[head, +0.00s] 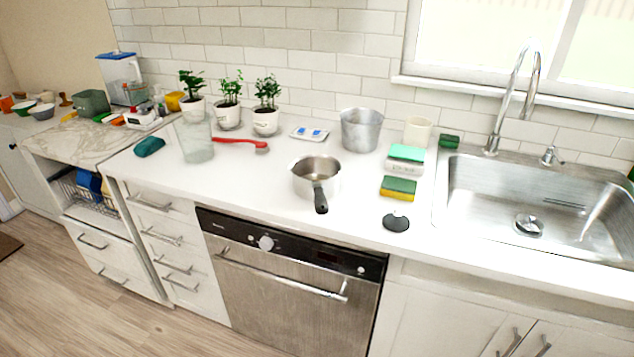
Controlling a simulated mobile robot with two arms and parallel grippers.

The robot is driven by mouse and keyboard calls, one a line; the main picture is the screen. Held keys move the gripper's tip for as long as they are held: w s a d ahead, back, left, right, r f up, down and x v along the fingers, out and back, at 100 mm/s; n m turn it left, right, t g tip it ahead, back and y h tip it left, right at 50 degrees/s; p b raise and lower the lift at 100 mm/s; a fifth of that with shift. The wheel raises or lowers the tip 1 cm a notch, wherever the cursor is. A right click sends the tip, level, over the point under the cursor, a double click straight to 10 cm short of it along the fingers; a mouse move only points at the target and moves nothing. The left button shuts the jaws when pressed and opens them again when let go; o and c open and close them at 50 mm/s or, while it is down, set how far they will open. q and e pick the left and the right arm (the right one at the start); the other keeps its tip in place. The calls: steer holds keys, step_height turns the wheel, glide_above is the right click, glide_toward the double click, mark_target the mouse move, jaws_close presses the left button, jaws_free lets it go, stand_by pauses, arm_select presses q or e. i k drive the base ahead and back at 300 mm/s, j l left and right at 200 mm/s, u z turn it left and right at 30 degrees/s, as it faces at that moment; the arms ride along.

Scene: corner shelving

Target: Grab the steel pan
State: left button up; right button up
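The steel pan (304,181) stands upright on the white countertop, above the dishwasher. It is a small round saucepan, open at the top. Its black handle (320,197) points toward the front edge of the counter. Neither of my grippers shows in the head view, and nothing touches the pan except the counter.
A metal bucket (361,131) stands behind the pan. Sponges (398,187) and a black sink stopper (396,223) lie to its right, before the sink (540,205). A glass container (194,140), red brush (240,142) and potted plants (266,112) are left. Counter around the pan is clear.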

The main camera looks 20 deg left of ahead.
mark_target(316, 176)
steer(key=i+j, duration=0.1)
steer(key=j, duration=0.3)
steer(key=i+j, duration=0.1)
steer(key=j, duration=0.35)
steer(key=i+j, duration=0.1)
steer(key=j, duration=0.3)
steer(key=z, duration=0.05)
